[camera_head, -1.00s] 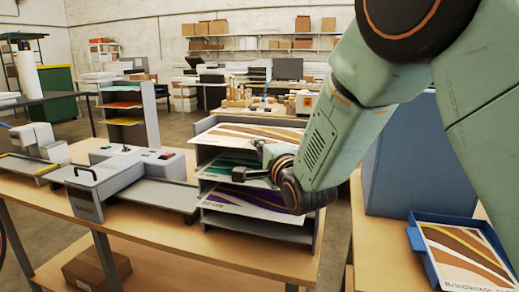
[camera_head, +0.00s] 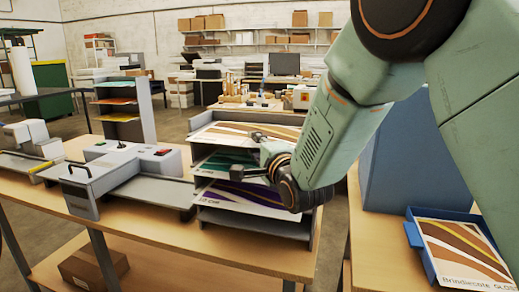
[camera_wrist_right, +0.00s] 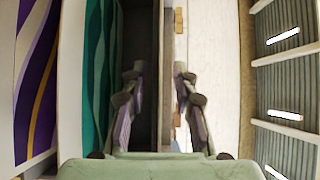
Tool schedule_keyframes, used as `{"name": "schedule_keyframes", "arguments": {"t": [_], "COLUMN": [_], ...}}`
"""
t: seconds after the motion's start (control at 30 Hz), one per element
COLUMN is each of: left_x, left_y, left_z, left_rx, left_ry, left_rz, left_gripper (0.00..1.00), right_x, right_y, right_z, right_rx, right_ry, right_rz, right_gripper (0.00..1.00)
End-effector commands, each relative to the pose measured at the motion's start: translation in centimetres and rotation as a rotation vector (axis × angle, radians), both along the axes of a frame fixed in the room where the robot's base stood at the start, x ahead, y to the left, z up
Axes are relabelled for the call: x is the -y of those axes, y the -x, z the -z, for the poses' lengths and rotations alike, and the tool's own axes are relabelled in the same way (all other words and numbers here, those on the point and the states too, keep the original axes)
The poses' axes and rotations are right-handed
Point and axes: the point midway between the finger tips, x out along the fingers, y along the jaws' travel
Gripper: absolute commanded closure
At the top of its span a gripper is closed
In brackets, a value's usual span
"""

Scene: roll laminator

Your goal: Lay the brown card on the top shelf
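The brown-striped card (camera_head: 232,134) lies flat on the top shelf of a grey rack (camera_head: 203,121) in the head view. My right gripper (camera_head: 246,155) is at the front of the rack, near the top shelf's front edge, and covers part of the rack. In the right wrist view, its fingers (camera_wrist_right: 155,105) are apart with no card visibly clamped between them. A green card (camera_head: 215,162) lies below, also at the centre-left of the wrist view (camera_wrist_right: 100,75). A purple card (camera_head: 230,198) lies lower still. My left gripper is out of view.
A blue tray (camera_head: 413,235) at the right holds another brown-striped card (camera_head: 465,252). A tall blue panel (camera_head: 395,160) stands behind it. The grey laminator (camera_head: 125,175) is left of the rack on the wooden table (camera_head: 235,245).

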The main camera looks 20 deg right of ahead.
Motion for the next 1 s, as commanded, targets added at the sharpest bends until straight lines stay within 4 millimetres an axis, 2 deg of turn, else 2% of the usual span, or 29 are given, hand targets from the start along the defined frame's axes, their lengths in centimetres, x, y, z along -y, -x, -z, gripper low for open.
{"name": "schedule_keyframes", "arguments": {"t": [0.17, 0.7, 0.83, 1.0], "left_x": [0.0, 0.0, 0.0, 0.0], "left_y": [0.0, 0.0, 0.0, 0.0], "left_z": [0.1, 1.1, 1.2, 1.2], "left_rx": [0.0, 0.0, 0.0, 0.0], "left_ry": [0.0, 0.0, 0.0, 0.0], "left_rz": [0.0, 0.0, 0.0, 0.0], "left_gripper": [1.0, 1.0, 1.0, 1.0], "right_x": [0.1, 0.9, 1.0, 1.0], "right_y": [1.5, 10.4, 11.5, 12.0], "right_z": [-0.1, -0.1, -0.1, -0.1], "right_rx": [-0.001, 0.0, 0.0, 0.001], "right_ry": [0.001, 0.0, 0.0, 0.0], "right_rz": [0.0, 0.0, 0.0, 0.0], "right_gripper": [0.72, 0.72, 0.72, 0.72]}}
